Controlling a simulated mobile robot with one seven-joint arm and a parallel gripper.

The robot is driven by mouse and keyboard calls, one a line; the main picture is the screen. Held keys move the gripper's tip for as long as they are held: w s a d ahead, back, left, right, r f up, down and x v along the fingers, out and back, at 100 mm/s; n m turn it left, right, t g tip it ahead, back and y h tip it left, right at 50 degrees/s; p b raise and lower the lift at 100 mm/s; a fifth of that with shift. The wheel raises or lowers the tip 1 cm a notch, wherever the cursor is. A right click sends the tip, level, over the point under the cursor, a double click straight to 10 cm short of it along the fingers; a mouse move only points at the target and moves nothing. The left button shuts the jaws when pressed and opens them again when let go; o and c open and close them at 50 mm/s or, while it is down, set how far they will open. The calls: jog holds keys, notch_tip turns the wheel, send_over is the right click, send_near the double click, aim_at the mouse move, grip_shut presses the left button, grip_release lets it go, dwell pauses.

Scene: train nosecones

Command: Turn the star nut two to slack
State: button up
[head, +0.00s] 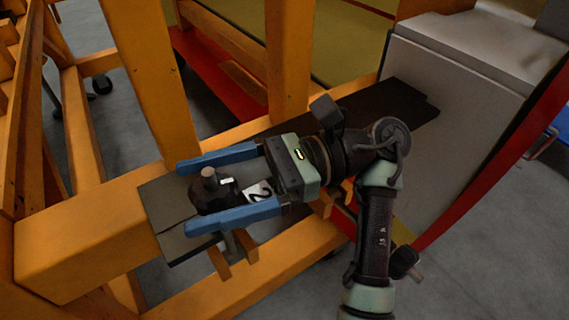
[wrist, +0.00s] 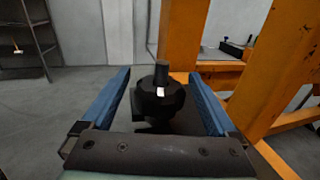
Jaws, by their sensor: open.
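The star nut (head: 205,194) is a black lobed knob with a stud standing up from its middle and a white mark on the side toward my palm. It sits on a dark plate (head: 163,213). A white label with a "2" (head: 258,191) lies between the nut and my palm. My gripper (head: 187,197) is open, its two blue fingers on either side of the nut. In the wrist view the nut (wrist: 158,104) stands upright between the fingers, with a gap on each side. The lower part of the nut is partly hidden.
An orange timber frame (head: 75,240) carries the plate, with posts (head: 152,75) rising close behind my fingers. A grey cabinet (head: 455,110) stands at the right. In the wrist view a dark shelf rack (wrist: 28,40) stands far left, and another dark plate (wrist: 220,48) lies beyond the right-hand post.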

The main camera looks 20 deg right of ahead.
jog(key=d+b, duration=0.1)
jog(key=d, duration=0.2)
jog(key=d+b, duration=0.1)
jog(key=d, duration=0.2)
jog(key=d+b, duration=0.1)
jog(key=d, duration=0.2)
jog(key=shift+w+f, duration=0.15)
jog(key=shift+w, duration=0.1)
jog(key=shift+d+b, duration=0.45)
jog(key=shift+d, duration=0.55)
